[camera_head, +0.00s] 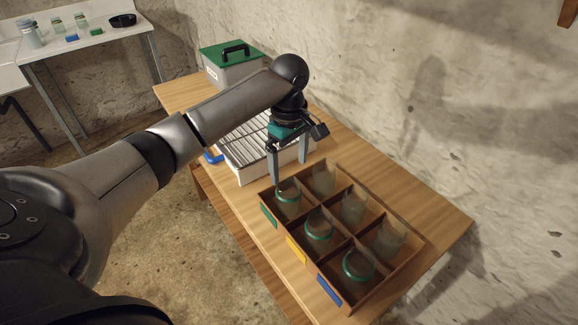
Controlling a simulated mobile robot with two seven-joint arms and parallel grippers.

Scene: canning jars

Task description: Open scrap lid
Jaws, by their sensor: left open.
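The scrap bin (229,70) is a grey box at the back left of the wooden table. Its green lid (222,57) with a black handle (236,49) lies shut on top. I cannot tell whether the fingers touch that jar. My left arm passes in front of the lower part of the bin. My right gripper is not in view.
The divided wooden crate (322,272) holds several glass jars and has green, yellow and blue labels on its front. A white ribbed rack (243,160) stands between crate and bin. A blue object (212,157) lies beside it. A rough wall closes off the table's back.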

